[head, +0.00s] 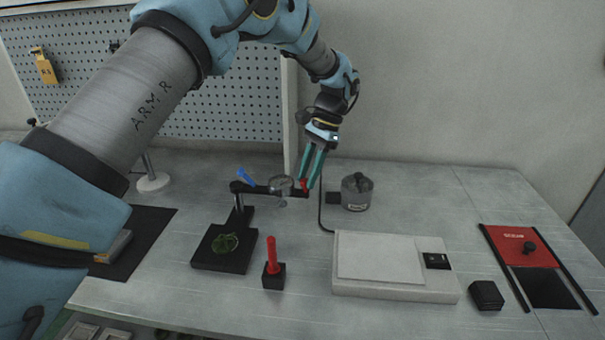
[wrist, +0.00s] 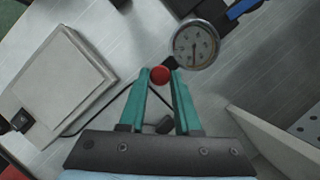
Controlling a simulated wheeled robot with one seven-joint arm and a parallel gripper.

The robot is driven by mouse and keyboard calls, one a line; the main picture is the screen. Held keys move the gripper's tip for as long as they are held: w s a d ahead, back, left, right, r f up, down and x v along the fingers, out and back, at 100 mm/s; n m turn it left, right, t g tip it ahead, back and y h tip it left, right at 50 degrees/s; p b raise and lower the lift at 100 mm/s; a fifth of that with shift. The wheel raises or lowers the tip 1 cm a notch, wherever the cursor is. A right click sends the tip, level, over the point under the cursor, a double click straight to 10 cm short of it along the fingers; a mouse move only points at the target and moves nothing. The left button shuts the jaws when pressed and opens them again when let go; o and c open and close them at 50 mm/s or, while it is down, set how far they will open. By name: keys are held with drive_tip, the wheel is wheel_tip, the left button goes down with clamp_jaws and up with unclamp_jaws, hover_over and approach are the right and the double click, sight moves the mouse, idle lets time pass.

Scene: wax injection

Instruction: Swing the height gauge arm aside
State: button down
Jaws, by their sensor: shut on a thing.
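The height gauge stands on a black base (head: 212,262) with a short post. Its black arm (head: 256,189) reaches from the post to the right and carries a round dial (head: 281,185). The dial face also shows in the wrist view (wrist: 193,45). A red knob (wrist: 160,75) is at the arm's free end. My gripper (head: 306,183) has green fingers and comes down from above. It is shut on the red knob, which sits between the fingertips in the wrist view. A green piece (head: 224,244) lies on the base, left of and below the arm.
A red-handled tool (head: 271,255) stands in a black block in front of the gauge. A white flat box (head: 380,258) lies to the right. A grey pot (head: 356,192) stands behind it. A black cable runs near the gripper. A pegboard panel (head: 220,95) stands at the back left.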

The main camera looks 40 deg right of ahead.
drive_tip(key=shift+w+d+n, duration=0.3)
drive_tip(key=shift+w+d, duration=0.05)
drive_tip(key=shift+w, duration=0.05)
drive_tip(key=c, duration=0.6)
unclamp_jaws()
drive_tip(key=b+v, duration=0.2)
drive_tip(key=v, duration=0.8)
drive_tip(key=shift+w+d+r, duration=0.1)
drive_tip(key=shift+r, duration=0.3)
